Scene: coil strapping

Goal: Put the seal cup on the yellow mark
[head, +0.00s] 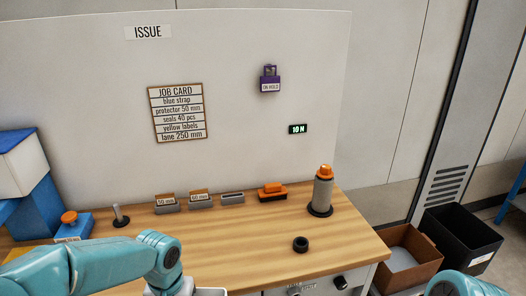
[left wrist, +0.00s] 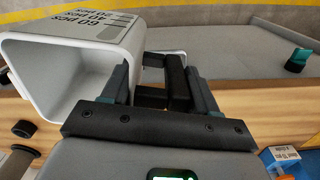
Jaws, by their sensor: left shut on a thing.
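The seal cup (left wrist: 45,80) is a white, open-mouthed box with rounded corners and printed piece counts, large at the upper left of the left wrist view. My left gripper (left wrist: 155,90) is shut on its dark handle (left wrist: 178,82). In the head view only a white edge of the cup (head: 212,292) shows at the bottom, beside my left arm; the fingers are out of frame there. My right gripper is out of view; only part of that arm shows at the lower right.
The wooden bench (head: 240,250) has clear room in the middle. A black ring (head: 300,244) lies near its front right. An orange-topped post (head: 322,190), an orange block (head: 272,192) and small grey holders (head: 200,201) stand behind. A yellow band (left wrist: 215,6) crosses the wrist view's top.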

